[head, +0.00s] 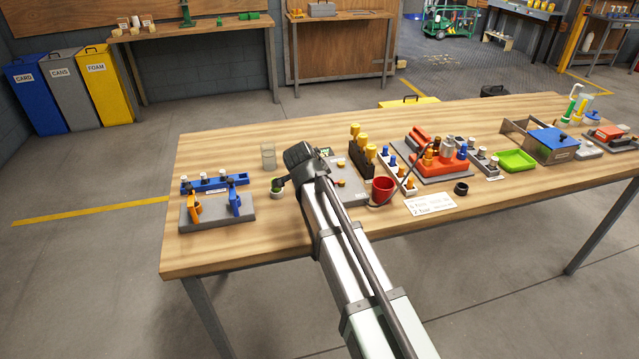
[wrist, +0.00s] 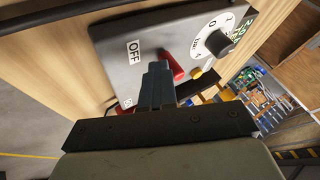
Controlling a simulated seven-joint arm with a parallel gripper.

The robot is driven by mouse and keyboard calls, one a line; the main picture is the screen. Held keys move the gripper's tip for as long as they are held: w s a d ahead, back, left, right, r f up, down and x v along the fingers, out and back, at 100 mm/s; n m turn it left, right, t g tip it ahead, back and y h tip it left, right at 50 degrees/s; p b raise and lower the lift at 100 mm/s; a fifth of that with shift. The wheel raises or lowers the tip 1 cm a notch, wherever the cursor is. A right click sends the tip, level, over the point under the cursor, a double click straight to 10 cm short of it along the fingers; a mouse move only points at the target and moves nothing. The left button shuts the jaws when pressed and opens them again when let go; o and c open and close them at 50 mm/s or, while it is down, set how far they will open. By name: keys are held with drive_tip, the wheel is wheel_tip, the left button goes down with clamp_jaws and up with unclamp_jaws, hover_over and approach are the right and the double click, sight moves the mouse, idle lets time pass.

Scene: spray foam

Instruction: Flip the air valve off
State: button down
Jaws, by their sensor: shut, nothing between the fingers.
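The air valve's red lever (wrist: 173,65) shows in the wrist view on a grey panel (wrist: 120,32), to the right of a white OFF label (wrist: 134,52). My gripper (wrist: 156,72) is shut and empty, with its fingertips over the panel just left of the lever. The fingers overlap the lever's lower left side in the picture; I cannot tell whether they touch it. In the head view the grey panel (head: 358,190) lies partly behind my arm, and the lever cannot be made out.
A round dial (wrist: 215,38) with a black knob sits beside the lever. On the wooden table (head: 255,245), a red cup (head: 383,190) stands right of the panel. A blue-and-orange fixture (head: 216,207) stands at the left. The table's front left is clear.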

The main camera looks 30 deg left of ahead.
drive_tip(key=shift+a, duration=0.25)
drive_tip(key=s+d, duration=0.2)
drive_tip(key=s, duration=0.1)
drive_tip(key=shift+s+d, duration=0.15)
drive_tip(key=shift+d, duration=0.25)
drive_tip(key=a+v, duration=0.1)
drive_tip(key=v, duration=0.9)
drive_tip(key=shift+a, duration=0.2)
